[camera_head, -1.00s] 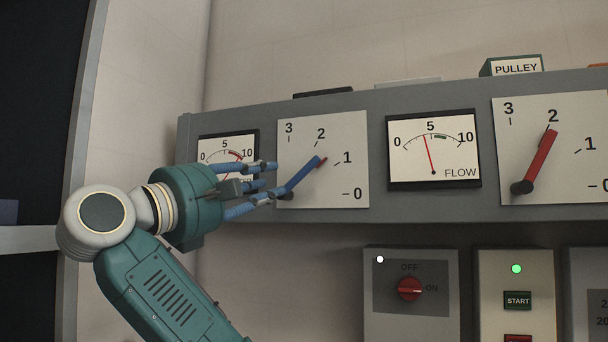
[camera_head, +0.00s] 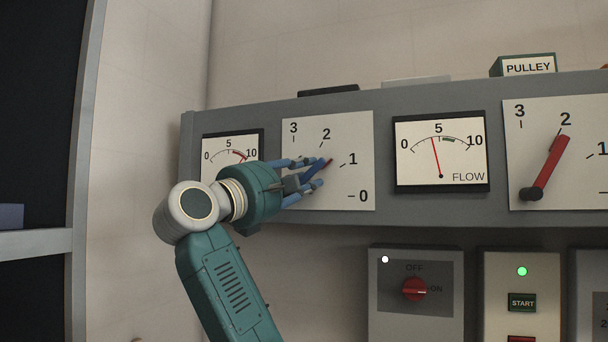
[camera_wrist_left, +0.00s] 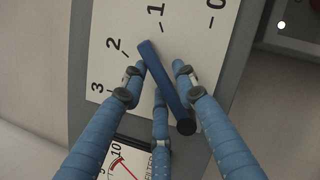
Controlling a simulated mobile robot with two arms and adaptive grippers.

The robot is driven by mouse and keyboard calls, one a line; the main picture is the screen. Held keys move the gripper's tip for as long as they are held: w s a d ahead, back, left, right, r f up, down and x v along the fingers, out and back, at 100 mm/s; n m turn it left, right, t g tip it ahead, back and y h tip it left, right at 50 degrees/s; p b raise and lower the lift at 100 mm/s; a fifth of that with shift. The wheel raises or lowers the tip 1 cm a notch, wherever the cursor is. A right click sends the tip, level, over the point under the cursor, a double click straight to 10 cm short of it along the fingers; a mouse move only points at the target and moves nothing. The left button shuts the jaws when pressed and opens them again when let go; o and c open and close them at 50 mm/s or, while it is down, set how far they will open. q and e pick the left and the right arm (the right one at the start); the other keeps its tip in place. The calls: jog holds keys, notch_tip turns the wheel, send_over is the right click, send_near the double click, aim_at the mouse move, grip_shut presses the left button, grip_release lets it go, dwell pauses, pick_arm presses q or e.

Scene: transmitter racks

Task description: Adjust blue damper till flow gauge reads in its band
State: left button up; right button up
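The blue damper lever (camera_head: 317,168) pivots on a white dial plate (camera_head: 357,140) marked 0 to 3. Its tip points between 1 and 2, nearer 1. My left gripper (camera_head: 308,178) is at the lever, partly hiding it and its pivot. In the left wrist view the lever (camera_wrist_left: 164,80) lies between the spread blue fingers, with gaps visible; contact with the rear finger is unclear. The flow gauge (camera_head: 441,155) has its needle just left of 5, left of the short green band (camera_head: 453,140). My right gripper is not in view.
A second gauge (camera_head: 225,150) with a red band is partly hidden behind my left gripper. A red lever (camera_head: 546,166) on a similar dial stands to the right, near 2. Below are a red OFF/ON knob (camera_head: 414,289) and a START button (camera_head: 522,302) under a lit green lamp.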

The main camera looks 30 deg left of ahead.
pick_arm(q)
grip_shut()
jog(key=n, duration=0.1)
jog(key=n+y, duration=0.1)
jog(key=a+r+n, duration=0.1)
jog(key=n, duration=0.1)
jog(key=shift+s+t, duration=0.15)
jog(key=shift+t, duration=0.25)
jog(key=shift+a+n+y, duration=0.35)
jog(key=shift+n+y, duration=0.25)
jog(key=shift+n, duration=0.1)
grip_release()
jog(key=v, duration=1.2)
jog(key=shift+f, duration=0.1)
